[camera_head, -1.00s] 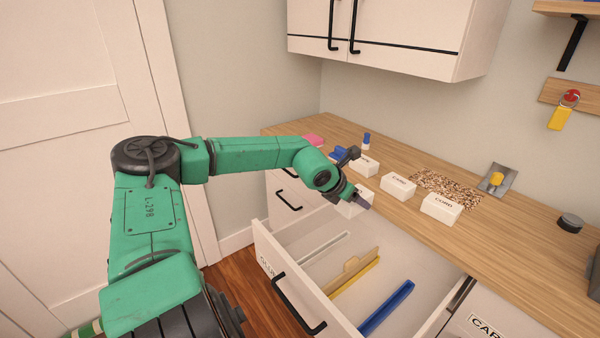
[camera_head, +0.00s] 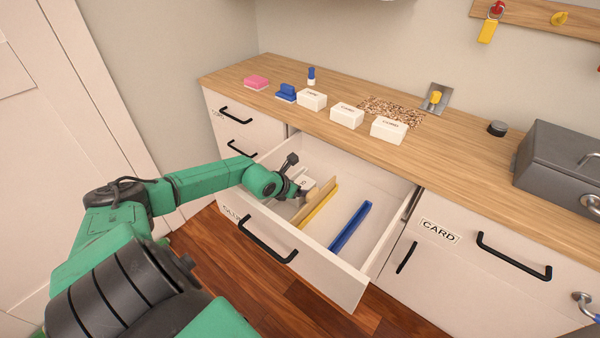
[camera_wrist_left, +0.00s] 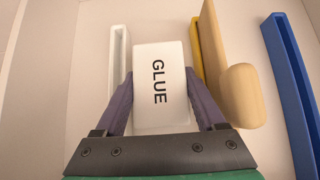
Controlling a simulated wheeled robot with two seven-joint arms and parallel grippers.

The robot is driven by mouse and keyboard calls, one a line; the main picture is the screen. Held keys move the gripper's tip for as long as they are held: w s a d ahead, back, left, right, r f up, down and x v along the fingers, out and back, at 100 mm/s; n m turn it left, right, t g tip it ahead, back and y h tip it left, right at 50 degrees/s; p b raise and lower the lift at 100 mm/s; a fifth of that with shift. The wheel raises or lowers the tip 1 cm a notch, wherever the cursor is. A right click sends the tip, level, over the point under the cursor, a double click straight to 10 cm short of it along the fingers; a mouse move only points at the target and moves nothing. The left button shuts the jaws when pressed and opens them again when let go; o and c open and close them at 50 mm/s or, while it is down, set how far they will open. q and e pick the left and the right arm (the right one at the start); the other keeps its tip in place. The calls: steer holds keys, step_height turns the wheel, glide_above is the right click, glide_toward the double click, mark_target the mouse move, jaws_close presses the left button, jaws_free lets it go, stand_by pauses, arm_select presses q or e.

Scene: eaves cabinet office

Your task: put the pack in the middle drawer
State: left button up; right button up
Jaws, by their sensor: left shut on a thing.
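The pack is a white box marked GLUE (camera_wrist_left: 160,88). My left gripper (camera_head: 303,185) is shut on it, with one dark finger on each side in the left wrist view. Gripper and pack are inside the open middle drawer (camera_head: 345,277), towards its left side. I cannot tell whether the pack touches the drawer floor. In the wrist view the pack lies between a white rail (camera_wrist_left: 118,70) and a yellow rail (camera_wrist_left: 195,50) with a tan divider (camera_wrist_left: 222,70). In the head view the gripper partly hides the pack. My right gripper is not in view.
A blue rail (camera_head: 350,227) lies in the drawer's right part, with free floor beside it. On the counter (camera_head: 460,148) stand several white packs (camera_head: 347,115), a pink block (camera_head: 256,82) and a grey metal box (camera_head: 560,165). A closed drawer labelled CARD (camera_head: 440,231) is at right.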

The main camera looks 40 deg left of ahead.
arm_select(q)
steer(key=shift+f, duration=0.8)
steer(key=shift+f+b, duration=0.3)
steer(key=o, duration=1.3)
